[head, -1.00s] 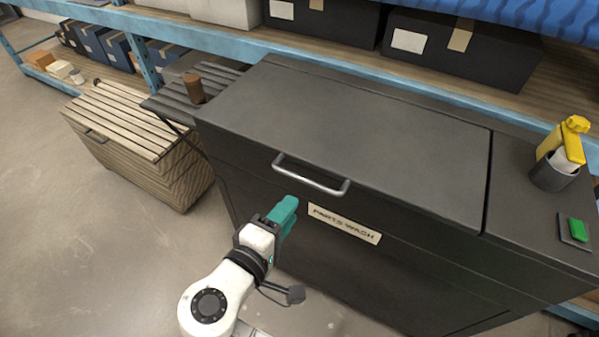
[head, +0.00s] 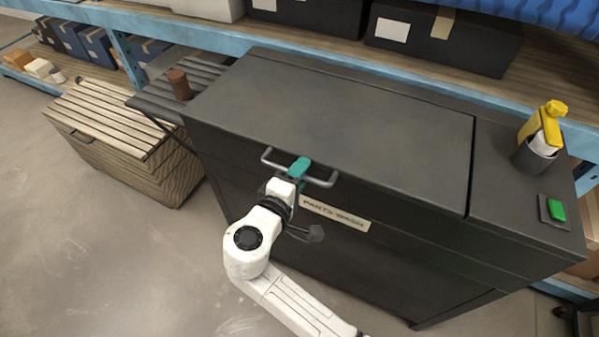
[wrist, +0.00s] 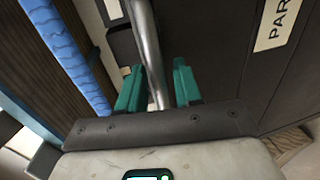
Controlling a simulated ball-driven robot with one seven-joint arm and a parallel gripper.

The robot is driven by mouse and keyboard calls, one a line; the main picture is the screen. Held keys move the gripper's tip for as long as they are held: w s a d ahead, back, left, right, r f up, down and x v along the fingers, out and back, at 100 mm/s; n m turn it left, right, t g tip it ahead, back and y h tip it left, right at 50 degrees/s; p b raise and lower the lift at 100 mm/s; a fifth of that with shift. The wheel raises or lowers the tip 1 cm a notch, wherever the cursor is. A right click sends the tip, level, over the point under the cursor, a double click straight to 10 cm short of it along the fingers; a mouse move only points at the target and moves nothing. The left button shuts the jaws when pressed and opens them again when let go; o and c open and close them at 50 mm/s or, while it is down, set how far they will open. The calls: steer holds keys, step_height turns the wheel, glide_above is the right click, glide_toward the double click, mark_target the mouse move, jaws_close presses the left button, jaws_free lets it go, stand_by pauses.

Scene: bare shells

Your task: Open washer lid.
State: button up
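The washer is a dark grey cabinet with a "PARTS WASH" label (head: 335,213) on its front. Its wide flat lid (head: 340,115) is closed. A grey metal bar handle (head: 322,183) runs along the lid's front edge. My gripper (head: 298,168) is at the middle of this handle, and its teal fingers hide part of the bar. In the wrist view the bar (wrist: 148,50) passes between the two teal fingers (wrist: 156,88). The fingers are apart, with a gap showing beside the bar, so the gripper looks open around it.
A yellow bottle (head: 545,125) in a dark cup and a green button (head: 556,209) are on the right-hand top. A slatted wooden chest (head: 125,140) stands at the left. Blue-framed shelving (head: 400,75) with boxes is close behind the lid. Floor at the left is clear.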

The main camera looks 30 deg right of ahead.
steer(key=shift+c, duration=0.4)
jaws_close()
